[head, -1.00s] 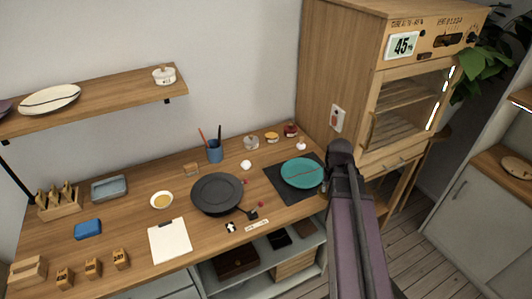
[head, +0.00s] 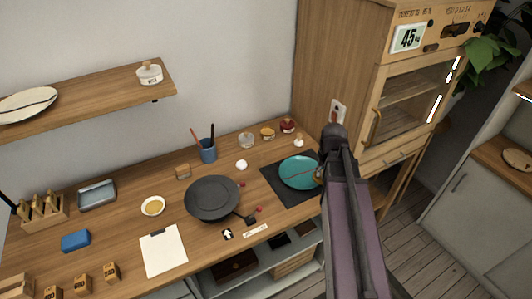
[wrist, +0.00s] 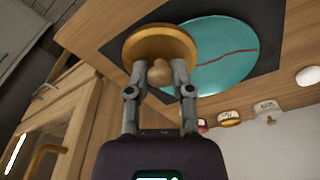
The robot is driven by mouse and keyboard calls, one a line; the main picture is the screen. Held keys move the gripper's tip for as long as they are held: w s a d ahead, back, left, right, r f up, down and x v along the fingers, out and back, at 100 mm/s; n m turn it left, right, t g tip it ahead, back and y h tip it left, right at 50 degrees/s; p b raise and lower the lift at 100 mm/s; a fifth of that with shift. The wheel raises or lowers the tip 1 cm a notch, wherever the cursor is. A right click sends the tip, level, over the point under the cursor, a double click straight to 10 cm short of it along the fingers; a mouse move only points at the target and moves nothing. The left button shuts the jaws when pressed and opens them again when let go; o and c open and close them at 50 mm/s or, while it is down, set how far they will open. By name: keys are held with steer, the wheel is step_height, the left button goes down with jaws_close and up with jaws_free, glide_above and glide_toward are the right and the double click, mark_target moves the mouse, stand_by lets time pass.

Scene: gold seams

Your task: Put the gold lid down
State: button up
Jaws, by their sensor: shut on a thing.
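The gold lid (wrist: 150,42) is a round, golden-brown disc with a small knob (wrist: 161,74), seen in the wrist view. My gripper (wrist: 160,78) is shut on this knob, with one finger on each side. The lid overlaps the edge of a teal plate (wrist: 225,62) with a red seam line; I cannot tell its height above the surface. In the head view only a sliver of the lid (head: 319,174) shows beside my arm, at the right edge of the teal plate (head: 298,172). My gripper's fingers are hidden there.
The plate lies on a dark mat (head: 285,195) on the wooden counter (head: 110,221). Small jars (head: 268,133) stand behind it. A dark pan (head: 212,198) is to its left, and a wooden cabinet (head: 340,60) rises behind on the right. Bare counter shows between the objects.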

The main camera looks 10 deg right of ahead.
steer(key=shift+a, duration=0.15)
steer(key=w+a+f+n+b, duration=0.1)
steer(key=w+a, duration=0.1)
steer(key=a, duration=0.1)
steer(key=w+a+f+b, duration=0.1)
steer(key=w+a, duration=0.2)
steer(key=a, duration=0.1)
steer(key=w+a+n+b, duration=0.1)
steer(key=w+a, duration=0.1)
steer(key=a, duration=0.2)
steer(key=shift+w+f+n, duration=0.25)
steer(key=shift+f+n, duration=0.05)
steer(key=shift+f, duration=0.1)
steer(key=shift+w+a, duration=0.1)
steer(key=shift+a, duration=0.3)
steer(key=b, duration=0.1)
glide_above(269, 153)
steer(key=s, duration=0.2)
steer(key=shift+w+f, duration=0.15)
steer(key=shift+f, duration=0.6)
steer(key=shift+w, duration=0.55)
steer(key=shift+f+b, duration=1.8)
steer(key=shift+b, duration=0.15)
